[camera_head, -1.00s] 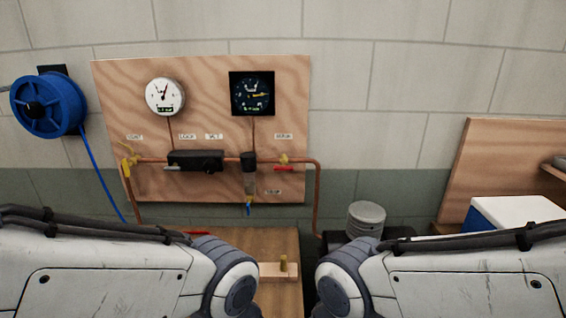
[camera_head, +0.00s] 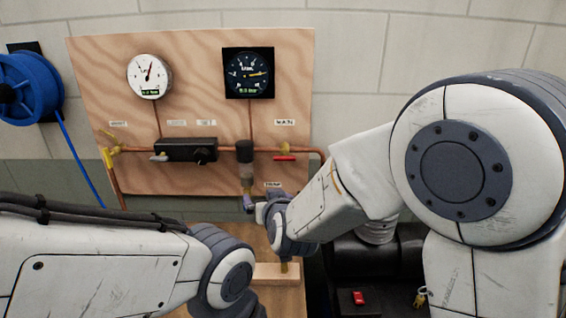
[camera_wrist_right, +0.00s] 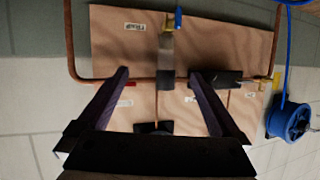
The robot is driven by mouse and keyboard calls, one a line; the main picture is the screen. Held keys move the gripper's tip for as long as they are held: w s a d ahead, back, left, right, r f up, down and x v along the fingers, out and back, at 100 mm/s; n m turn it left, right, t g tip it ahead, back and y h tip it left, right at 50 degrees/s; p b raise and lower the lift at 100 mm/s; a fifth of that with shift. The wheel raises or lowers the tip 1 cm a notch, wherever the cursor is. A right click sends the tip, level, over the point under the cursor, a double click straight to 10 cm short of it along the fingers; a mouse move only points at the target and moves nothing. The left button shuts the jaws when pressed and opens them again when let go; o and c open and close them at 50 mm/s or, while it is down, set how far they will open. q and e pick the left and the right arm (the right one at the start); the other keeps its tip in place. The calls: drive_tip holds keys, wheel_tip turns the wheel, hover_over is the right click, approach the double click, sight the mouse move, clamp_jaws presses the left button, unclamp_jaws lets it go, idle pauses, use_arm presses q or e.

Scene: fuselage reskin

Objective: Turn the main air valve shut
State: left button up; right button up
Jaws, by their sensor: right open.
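The wooden air panel (camera_head: 200,80) is on the wall, with a copper pipe (camera_head: 225,151) across it. A valve with a red lever (camera_head: 285,157) is at the right of the pipe, its lever lying along the pipe. A yellow valve (camera_head: 108,157) is at the left end. My right gripper (camera_head: 257,206) is in front of the panel's lower edge, near the filter bowl (camera_head: 246,178). In the right wrist view its jaws (camera_wrist_right: 158,74) are spread and empty, facing the inverted panel (camera_wrist_right: 220,40). My left gripper is out of view.
A white gauge (camera_head: 149,76) and a dark gauge (camera_head: 248,73) are above the pipe. A blue hose reel (camera_head: 30,88) hangs at left. A wooden bench (camera_head: 225,236) with a wood block (camera_head: 277,272) is below. A small red object (camera_head: 359,297) lies on a dark surface.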

sight(285, 159)
drive_tip(key=w+d+r+t+h+p, duration=0.1)
drive_tip(key=w, duration=0.4)
drive_tip(key=w+d+r+m+t+h+p, duration=0.1)
drive_tip(key=w+d+t, duration=0.1)
drive_tip(key=w, duration=0.3)
drive_tip(key=w+d+m+t+h+p, duration=0.1)
drive_tip(key=w, duration=0.4)
drive_tip(key=shift+w+d+r+t+h, duration=0.1)
drive_tip(key=shift+d+r+t+h, duration=0.05)
drive_tip(key=shift+r+t+h, duration=0.2)
drive_tip(key=shift+w, duration=0.4)
drive_tip(key=shift+c, duration=0.3)
